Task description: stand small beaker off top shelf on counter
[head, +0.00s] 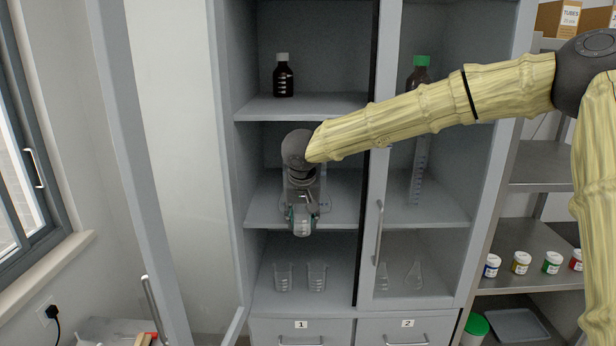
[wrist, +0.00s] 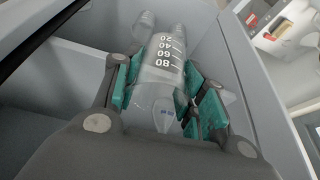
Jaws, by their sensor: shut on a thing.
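My gripper (head: 302,212) is shut on a small clear beaker (head: 302,229) at the front of the cabinet's middle shelf (head: 345,210). In the head view the beaker hangs below the fingers, in front of the shelf edge. The wrist view shows the beaker (wrist: 163,68) between the teal finger pads of my gripper (wrist: 165,95), with white marks reading 80 to 20. Whether it touches the shelf cannot be told. The likely counter (head: 95,325) shows only partly at the lower left.
A brown bottle (head: 283,76) stands on the upper shelf. Two clear beakers (head: 317,277) stand on the lower shelf. The open left door (head: 130,150) and the right door's handle (head: 378,235) flank the opening. Small items (head: 143,338) lie on the lower-left surface.

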